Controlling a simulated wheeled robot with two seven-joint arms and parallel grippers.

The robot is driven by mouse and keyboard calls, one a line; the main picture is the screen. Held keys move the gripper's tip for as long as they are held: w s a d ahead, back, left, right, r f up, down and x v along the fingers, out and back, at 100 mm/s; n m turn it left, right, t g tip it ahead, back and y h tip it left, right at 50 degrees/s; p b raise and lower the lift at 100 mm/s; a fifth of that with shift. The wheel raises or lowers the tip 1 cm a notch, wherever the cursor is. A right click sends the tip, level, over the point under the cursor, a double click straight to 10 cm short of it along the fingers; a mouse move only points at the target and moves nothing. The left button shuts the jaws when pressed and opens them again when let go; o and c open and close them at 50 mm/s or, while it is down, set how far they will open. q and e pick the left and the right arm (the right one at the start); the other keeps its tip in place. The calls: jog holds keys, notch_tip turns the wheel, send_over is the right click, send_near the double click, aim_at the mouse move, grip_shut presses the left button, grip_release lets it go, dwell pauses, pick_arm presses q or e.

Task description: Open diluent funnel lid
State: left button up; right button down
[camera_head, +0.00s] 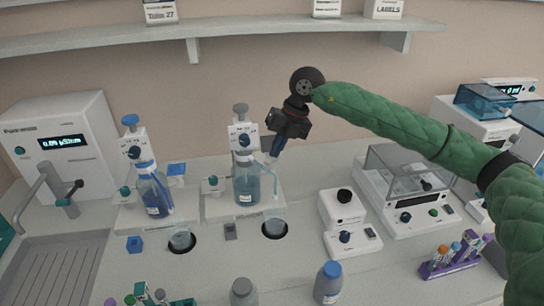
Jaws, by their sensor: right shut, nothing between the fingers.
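My right gripper (274,149) comes in from the right on a green-sleeved arm. It is shut and empty, pointing down beside the right-hand dispenser bottle (247,187). A second dispenser bottle (154,198), with a blue top and blue liquid, stands to the left. In front of the bottles, two clear funnel-like cups, a left one (181,240) and a right one (275,228), sit in round dark holes in the bench. I cannot tell which is the diluent funnel, nor make out a lid clearly on either. My left gripper is not in view.
A balance with a clear cover (402,165) and a small mixer (344,208) stand to the right. A blue-capped bottle (328,282) and a grey-capped bottle (243,292) stand in front. A sink (62,270) is at left. A shelf (240,37) runs above.

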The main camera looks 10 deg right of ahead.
jog(key=shift+w+r+p, duration=0.15)
jog(key=shift+r+p, duration=0.3)
jog(key=shift+r, duration=2)
jog(key=shift+f, duration=0.1)
